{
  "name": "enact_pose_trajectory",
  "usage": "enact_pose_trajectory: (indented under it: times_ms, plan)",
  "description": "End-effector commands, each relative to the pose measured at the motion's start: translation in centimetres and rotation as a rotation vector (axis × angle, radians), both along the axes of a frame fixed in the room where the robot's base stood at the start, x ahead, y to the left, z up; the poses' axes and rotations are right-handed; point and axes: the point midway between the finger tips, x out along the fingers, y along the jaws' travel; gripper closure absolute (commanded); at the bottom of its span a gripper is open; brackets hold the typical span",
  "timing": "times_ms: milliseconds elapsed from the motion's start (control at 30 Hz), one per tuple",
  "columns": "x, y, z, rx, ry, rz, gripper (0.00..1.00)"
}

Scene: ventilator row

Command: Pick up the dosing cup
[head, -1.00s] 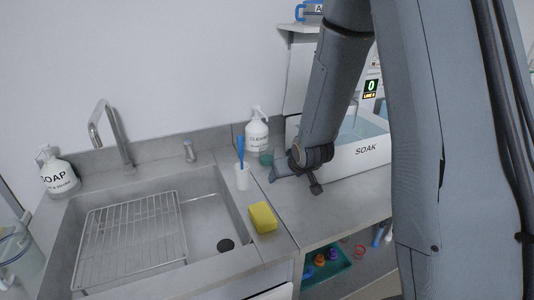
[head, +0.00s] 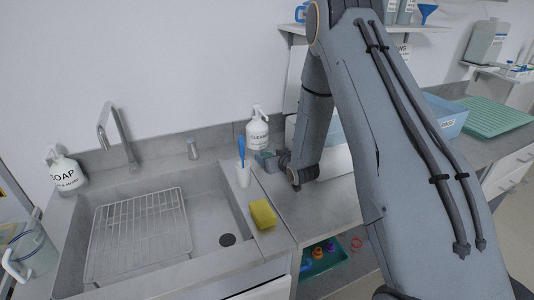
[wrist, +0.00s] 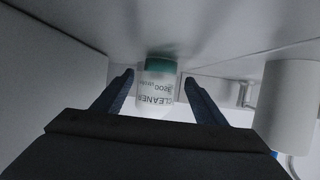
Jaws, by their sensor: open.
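The dosing cup is small and teal (wrist: 162,65). In the wrist view, which looks upside down, it stands on the counter in front of the white cleaner bottle (wrist: 157,92), lined up between my fingers. My gripper (wrist: 158,80) is open, with one finger on each side of the cup in the picture. I cannot tell whether the cup is between the fingertips or just beyond them. In the head view my gripper (head: 265,158) is low over the counter by the cleaner bottle (head: 257,136) and mostly hides the cup.
A white holder with a blue brush (head: 243,176) stands close left of my gripper. A yellow sponge (head: 263,213) lies nearer the front. The sink with a wire rack (head: 140,235) is at left. A large white tub (head: 335,160) is right, partly behind my arm.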

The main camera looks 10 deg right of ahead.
Motion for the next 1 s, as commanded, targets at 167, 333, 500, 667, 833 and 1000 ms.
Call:
enact_pose_trajectory:
  times_ms: [167,333,500,667,833,1000]
  plan:
    - [2.0,0.4,-0.7,0.0,0.001,0.001,0.35]
    - [3.2,0.6,-1.2,0.0,0.0,0.0,0.35]
    - [3.3,0.6,-1.3,0.001,0.0,-0.001,0.35]
    - [3.3,0.6,-1.3,0.0,0.001,-0.001,0.48]
    - [3.3,0.6,-1.3,0.0,0.001,-0.001,0.77]
    - [3.3,0.6,-1.2,0.0,0.0,-0.001,0.84]
